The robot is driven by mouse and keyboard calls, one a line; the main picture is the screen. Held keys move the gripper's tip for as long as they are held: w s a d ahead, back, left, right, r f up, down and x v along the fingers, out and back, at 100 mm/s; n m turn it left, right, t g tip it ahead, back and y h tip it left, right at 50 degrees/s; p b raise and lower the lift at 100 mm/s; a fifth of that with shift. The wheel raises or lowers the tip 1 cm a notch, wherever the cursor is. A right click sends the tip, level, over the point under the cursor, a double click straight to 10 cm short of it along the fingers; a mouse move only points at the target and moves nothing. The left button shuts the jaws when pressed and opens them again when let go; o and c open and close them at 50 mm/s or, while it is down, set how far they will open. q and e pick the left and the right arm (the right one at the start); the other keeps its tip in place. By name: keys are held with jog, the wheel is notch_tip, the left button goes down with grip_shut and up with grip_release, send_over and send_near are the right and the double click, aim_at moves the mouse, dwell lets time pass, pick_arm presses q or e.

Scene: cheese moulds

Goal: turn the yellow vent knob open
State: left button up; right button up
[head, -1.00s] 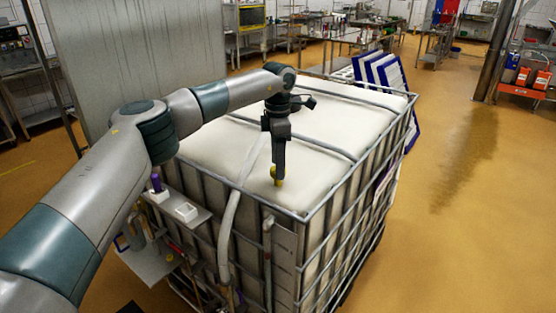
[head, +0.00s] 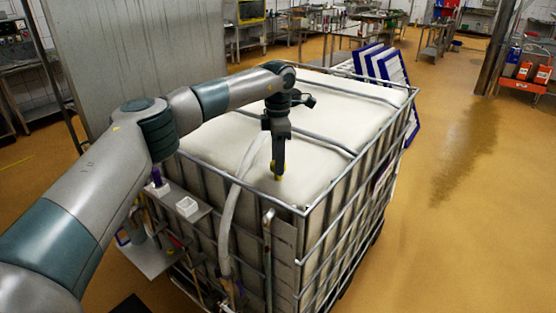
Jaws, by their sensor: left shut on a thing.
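The yellow vent knob (head: 279,177) is a small piece on the white top of the caged tank (head: 330,122), near its front corner. My left gripper (head: 279,170) points straight down from above and is shut on the knob. The gripper's fingers cover most of the knob, so its turn angle cannot be made out. My right gripper is not in view.
A metal cage with top bars (head: 330,146) surrounds the tank. A pale hose (head: 228,215) hangs over its front side. A small shelf with a white cup (head: 187,206) is at the left. Blue-edged white panels (head: 392,70) lean behind.

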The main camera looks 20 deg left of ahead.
pick_arm(q)
jog(key=shift+f+n+b, duration=0.15)
jog(key=shift+n+b, duration=1.35)
jog(key=shift+n, duration=0.1)
jog(key=n+b, duration=0.3)
jog(key=n, duration=0.1)
jog(key=n+b, duration=0.2)
jog(key=n, duration=0.3)
jog(key=shift+n+b, duration=0.4)
jog(key=n, duration=0.1)
jog(key=n+b, duration=0.1)
jog(key=n, duration=0.1)
jog(key=n+b, duration=0.1)
jog(key=shift+r+n, duration=0.25)
jog(key=shift+n, duration=0.15)
jog(key=o, duration=1.1)
jog(key=shift+c, duration=0.2)
